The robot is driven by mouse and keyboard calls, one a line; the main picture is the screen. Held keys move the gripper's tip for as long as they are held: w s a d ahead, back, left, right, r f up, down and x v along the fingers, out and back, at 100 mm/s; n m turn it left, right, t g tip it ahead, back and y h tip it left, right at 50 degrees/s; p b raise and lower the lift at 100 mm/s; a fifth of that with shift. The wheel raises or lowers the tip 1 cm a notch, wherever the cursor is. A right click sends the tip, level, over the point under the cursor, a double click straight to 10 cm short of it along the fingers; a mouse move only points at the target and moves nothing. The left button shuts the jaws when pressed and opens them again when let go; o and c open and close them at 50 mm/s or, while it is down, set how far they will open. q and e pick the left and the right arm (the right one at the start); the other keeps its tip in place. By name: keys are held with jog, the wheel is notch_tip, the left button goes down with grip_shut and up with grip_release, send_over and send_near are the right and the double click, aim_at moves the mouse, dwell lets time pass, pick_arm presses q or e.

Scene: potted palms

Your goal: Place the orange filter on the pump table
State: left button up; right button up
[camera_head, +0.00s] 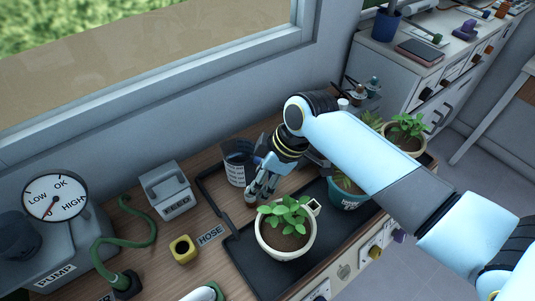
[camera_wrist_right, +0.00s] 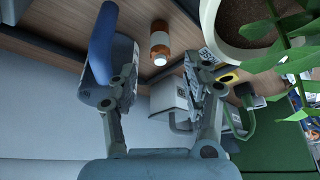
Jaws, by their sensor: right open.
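The orange filter (camera_wrist_right: 160,42) is a small orange cylinder with a white end and a pale label. In the right wrist view it lies beyond and between the fingertips, touching neither. My right gripper (camera_head: 260,190) points down at the table behind the white potted plant (camera_head: 287,228). It also shows in the wrist view (camera_wrist_right: 156,72), with its fingers spread and nothing between them. In the head view the filter is mostly hidden by the fingers. The pump table (camera_head: 150,250) is the wooden top at left, with the grey pump (camera_head: 60,255) and its gauge (camera_head: 55,197). My left gripper is not in view.
A black tray (camera_head: 245,254) holds the white pot and a teal pot (camera_head: 346,190).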

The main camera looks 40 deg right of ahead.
jog(key=shift+v, duration=2.4)
